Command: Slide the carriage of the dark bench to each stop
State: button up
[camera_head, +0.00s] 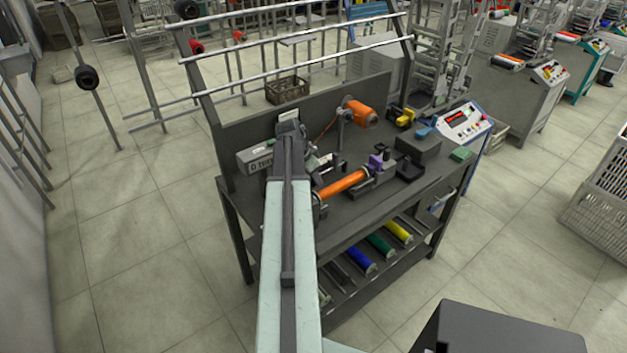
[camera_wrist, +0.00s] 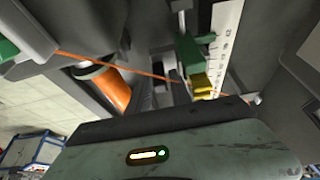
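The dark bench (camera_head: 228,205) stands in the middle of the head view, with my arm reaching over its left part. My gripper's end is mostly hidden there behind the arm link. In the wrist view my gripper (camera_wrist: 165,128) fills the bottom, but its fingertips cannot be made out. Ahead of it is a small green and yellow block (camera_wrist: 190,56) beside a white ruled scale (camera_wrist: 224,45); it looks like the carriage. An orange thread (camera_wrist: 125,70) runs to it from the left. An orange wound bobbin (camera_wrist: 112,88) lies left of it. I cannot tell whether my gripper touches the block.
On the bench are an orange spool (camera_head: 361,114), a long orange bobbin (camera_head: 343,184), a purple part (camera_head: 379,162) and a control panel (camera_head: 462,122). Blue (camera_head: 361,261), green (camera_head: 380,245) and yellow (camera_head: 399,231) rolls lie on the lower shelf. Floor is clear left of the bench.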

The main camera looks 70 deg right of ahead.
grip_shut()
dwell(1.3)
